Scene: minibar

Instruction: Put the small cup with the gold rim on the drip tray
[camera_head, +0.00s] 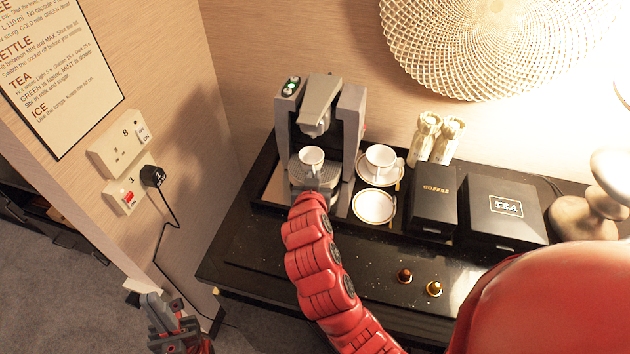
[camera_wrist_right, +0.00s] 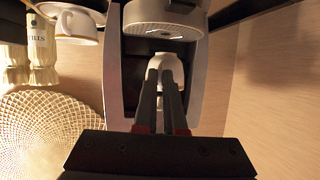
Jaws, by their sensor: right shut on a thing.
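A small white cup (camera_head: 311,158) is upright under the spout of the coffee machine (camera_head: 318,105), at the drip tray (camera_head: 326,184). I cannot tell whether its base touches the tray. My right gripper (camera_wrist_right: 165,75) is shut on this cup, which also shows in the right wrist view (camera_wrist_right: 160,62). In the head view my red right arm reaches in from the front and hides part of the tray. My left gripper (camera_head: 172,318) hangs low at the left, away from the counter; its jaws are unclear.
A larger white cup (camera_head: 382,157) stands on a saucer right of the machine, behind an empty gold-rimmed saucer (camera_head: 374,207). A coffee box (camera_head: 433,198), a tea box (camera_head: 503,212) and two capsules (camera_head: 434,289) are further right. The machine's side walls flank the cup closely.

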